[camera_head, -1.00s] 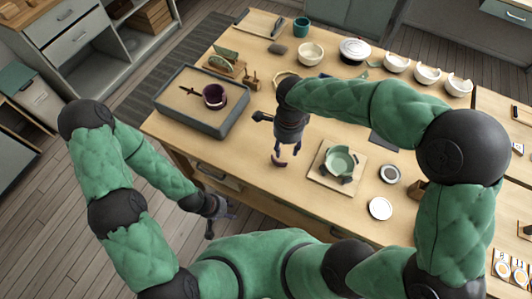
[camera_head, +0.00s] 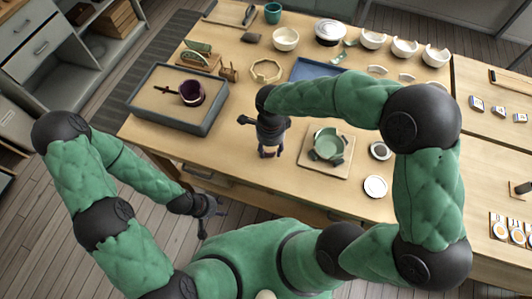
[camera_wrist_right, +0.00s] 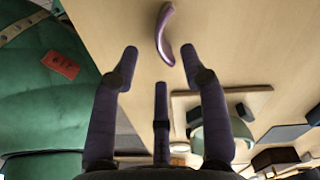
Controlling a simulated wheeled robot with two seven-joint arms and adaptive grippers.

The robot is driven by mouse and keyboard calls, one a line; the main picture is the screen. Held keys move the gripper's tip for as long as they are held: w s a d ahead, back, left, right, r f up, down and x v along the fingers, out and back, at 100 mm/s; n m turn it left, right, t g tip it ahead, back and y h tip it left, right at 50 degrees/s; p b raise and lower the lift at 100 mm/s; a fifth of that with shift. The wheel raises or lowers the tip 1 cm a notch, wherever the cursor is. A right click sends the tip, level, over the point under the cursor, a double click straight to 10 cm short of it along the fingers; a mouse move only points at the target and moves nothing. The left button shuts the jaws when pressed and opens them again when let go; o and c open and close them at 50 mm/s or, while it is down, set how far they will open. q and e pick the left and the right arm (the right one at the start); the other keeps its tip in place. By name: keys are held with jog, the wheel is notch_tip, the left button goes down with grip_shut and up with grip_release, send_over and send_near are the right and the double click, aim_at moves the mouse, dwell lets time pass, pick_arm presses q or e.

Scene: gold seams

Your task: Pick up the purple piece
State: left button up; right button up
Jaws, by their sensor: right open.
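The purple piece (camera_wrist_right: 165,36) is a slim, curved, glossy shard lying on the bare wooden table in the right wrist view. In the head view I cannot make it out near my right gripper. My right gripper (camera_head: 269,154) points down over the table, left of the green bowl. In the right wrist view its fingers (camera_wrist_right: 160,66) are spread and empty, with the piece beyond their tips. A dark purple broken cup (camera_head: 191,94) stands in the grey sand tray (camera_head: 207,126). My left gripper (camera_head: 207,212) hangs off the table's front edge; its fingers are too small to judge.
A green bowl (camera_head: 327,143) with dark clamps sits on a wooden board (camera_head: 308,164) right of my right gripper. White dishes (camera_head: 376,187) lie farther right. A blue mat (camera_head: 305,67) and several white bowls (camera_head: 373,39) are behind. Table around my right gripper is mostly clear.

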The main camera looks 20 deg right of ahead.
aim_at(271, 154)
notch_tip(271, 154, down, 3)
jog(key=shift+d+f+b, duration=0.1)
jog(key=shift+b, duration=0.3)
grip_shut()
jog(key=shift+r, duration=0.2)
